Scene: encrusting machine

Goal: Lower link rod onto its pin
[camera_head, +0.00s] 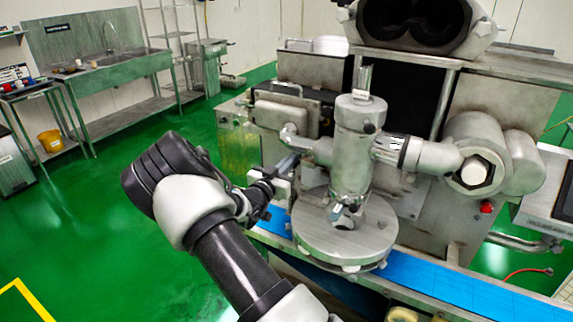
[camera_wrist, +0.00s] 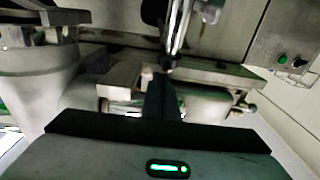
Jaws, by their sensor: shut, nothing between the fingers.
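My gripper (camera_head: 287,163) is on the left side of the machine's upright metal cylinder (camera_head: 353,150), close to the machine's front. Its dark fingers are shut together and empty; in the wrist view they show at the middle (camera_wrist: 159,94). A slim shiny rod (camera_wrist: 177,32) lies just beyond the fingertips in the wrist view, with a dark end close to them. It may be the link rod; I cannot tell whether the fingers touch it. I cannot make out its pin, nor whether the rod sits on it.
A round metal disc (camera_head: 330,238) lies below the cylinder, above a blue conveyor belt (camera_head: 448,289). A horizontal arm (camera_head: 430,153) joins the cylinder on the right. A sink bench (camera_head: 112,67) stands far left. The green floor (camera_head: 110,190) on the left is open.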

